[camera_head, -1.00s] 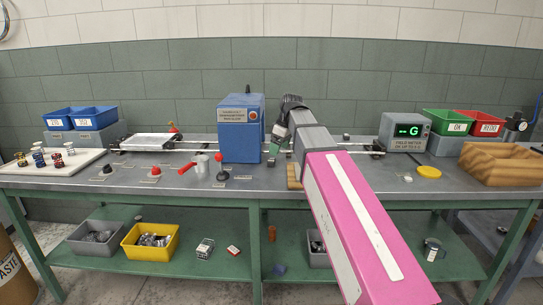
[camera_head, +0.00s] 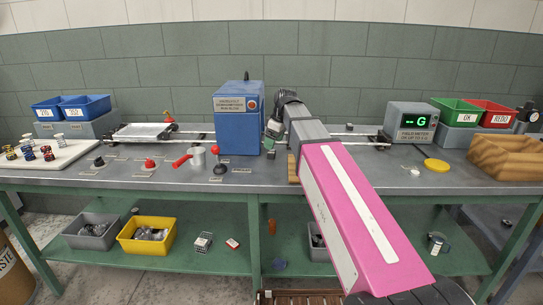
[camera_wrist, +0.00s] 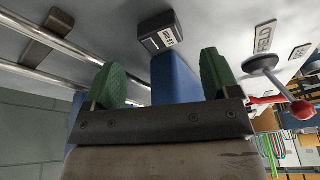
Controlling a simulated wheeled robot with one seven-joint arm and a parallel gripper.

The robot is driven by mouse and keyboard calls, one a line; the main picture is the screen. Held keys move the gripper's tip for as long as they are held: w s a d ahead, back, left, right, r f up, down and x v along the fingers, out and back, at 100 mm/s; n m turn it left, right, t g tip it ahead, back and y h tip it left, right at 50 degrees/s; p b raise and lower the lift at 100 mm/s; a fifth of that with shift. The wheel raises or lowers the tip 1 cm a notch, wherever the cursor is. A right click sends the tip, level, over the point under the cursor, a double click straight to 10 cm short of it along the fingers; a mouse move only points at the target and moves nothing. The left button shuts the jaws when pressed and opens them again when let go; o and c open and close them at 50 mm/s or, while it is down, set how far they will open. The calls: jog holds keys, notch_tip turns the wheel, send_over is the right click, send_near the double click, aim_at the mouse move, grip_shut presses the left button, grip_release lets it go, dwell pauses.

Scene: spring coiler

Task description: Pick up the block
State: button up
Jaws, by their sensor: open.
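A small dark block with a white printed label (camera_wrist: 160,32) stands on the grey bench top in the wrist view, beyond my fingertips and apart from them. In the head view a small dark shape that looks like it (camera_head: 271,153) sits just below my gripper, beside the blue machine. My gripper (camera_wrist: 163,75) is open and empty, its two green fingers spread apart. In the head view my gripper (camera_head: 273,131) points down at the right side of the blue machine, partly hidden by my pink and grey arm.
The blue machine (camera_head: 232,125) stands close on the left of my gripper, and its blue body (camera_wrist: 178,78) shows between the fingers. A red-knobbed lever (camera_head: 220,158) is in front. Rails (camera_wrist: 50,45) run nearby. A grey meter (camera_head: 411,122) stands to the right.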

aim_at(272, 152)
jog(key=x, duration=0.5)
jog(key=shift+s+d, duration=0.2)
jog(key=c, duration=1.1)
jog(key=shift+o, duration=0.2)
jog(key=shift+r, duration=0.15)
